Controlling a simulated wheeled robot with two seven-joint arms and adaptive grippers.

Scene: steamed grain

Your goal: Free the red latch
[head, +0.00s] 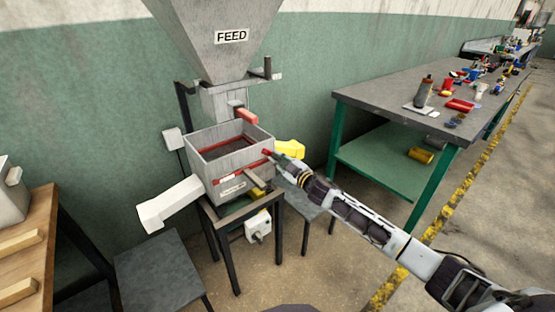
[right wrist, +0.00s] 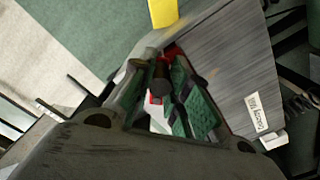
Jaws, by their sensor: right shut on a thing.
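A grey open-topped box (head: 205,158) with a red band around it stands on a dark stand under the feed hopper (head: 215,35). A small red latch (head: 266,153) shows at the box's right front corner, at the tip of my right gripper (head: 275,158). In the right wrist view my right gripper (right wrist: 172,95) has its green-padded fingers closed around a dark knob-like part with red beside it (right wrist: 161,78). The fingers hide much of the latch, and I cannot tell whether it is turned. My left gripper is not in view.
A red handle (head: 247,116) sits on the hopper outlet above the box. A white chute (head: 168,204) sticks out left and a yellow one (head: 290,149) right. A cluttered workbench (head: 390,102) stands at right. A wooden table (head: 38,198) is at the left edge.

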